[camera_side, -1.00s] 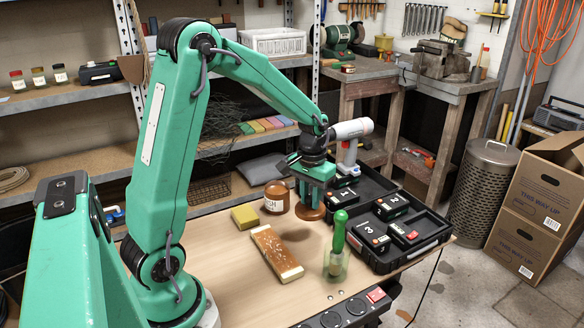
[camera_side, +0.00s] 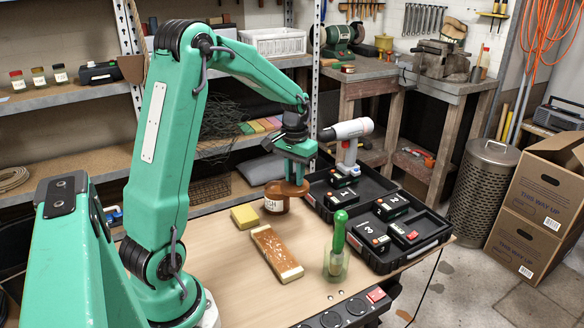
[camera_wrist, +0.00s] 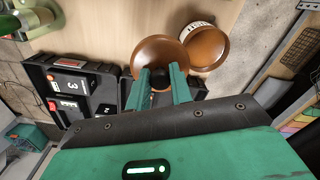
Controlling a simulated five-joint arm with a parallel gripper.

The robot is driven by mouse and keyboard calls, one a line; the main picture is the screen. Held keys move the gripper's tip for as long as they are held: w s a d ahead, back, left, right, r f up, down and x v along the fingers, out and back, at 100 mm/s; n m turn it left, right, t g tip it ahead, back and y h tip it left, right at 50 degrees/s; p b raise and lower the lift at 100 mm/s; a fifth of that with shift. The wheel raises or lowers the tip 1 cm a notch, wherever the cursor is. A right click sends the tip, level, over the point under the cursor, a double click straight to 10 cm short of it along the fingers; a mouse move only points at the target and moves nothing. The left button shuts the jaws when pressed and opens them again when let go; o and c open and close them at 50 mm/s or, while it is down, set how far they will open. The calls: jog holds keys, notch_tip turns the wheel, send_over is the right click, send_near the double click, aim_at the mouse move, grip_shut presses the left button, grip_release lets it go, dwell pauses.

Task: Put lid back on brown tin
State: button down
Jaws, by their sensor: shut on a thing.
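The brown tin (camera_side: 274,203) with a white label stands upright on the table in the side view. It also shows in the wrist view (camera_wrist: 208,48), its open mouth facing the camera. My gripper (camera_side: 296,180) is shut on the brown lid (camera_side: 288,188) by its knob. The lid is held up by the tin's top at its right side, partly hiding the rim. In the wrist view the lid (camera_wrist: 155,52) is between my fingertips (camera_wrist: 160,85), beside the tin's mouth and off-centre from it. Whether lid and tin touch I cannot tell.
A yellow sponge (camera_side: 244,216) and a brown block with pale ends (camera_side: 276,252) lie in front of the tin. A green-handled brush stands in a jar (camera_side: 336,262). A black open case (camera_side: 400,250) with batteries and a drill (camera_side: 347,145) is to the right.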

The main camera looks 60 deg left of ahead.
jog(key=s+a+r, duration=0.2)
jog(key=a, duration=0.5)
jog(key=shift+a+r, duration=0.2)
jog(key=shift+f, duration=0.15)
jog(key=shift+f, duration=3)
jog(key=shift+f, duration=0.2)
dwell(0.3)
jog(key=c, duration=0.7)
grip_release()
jog(key=shift+r, duration=0.15)
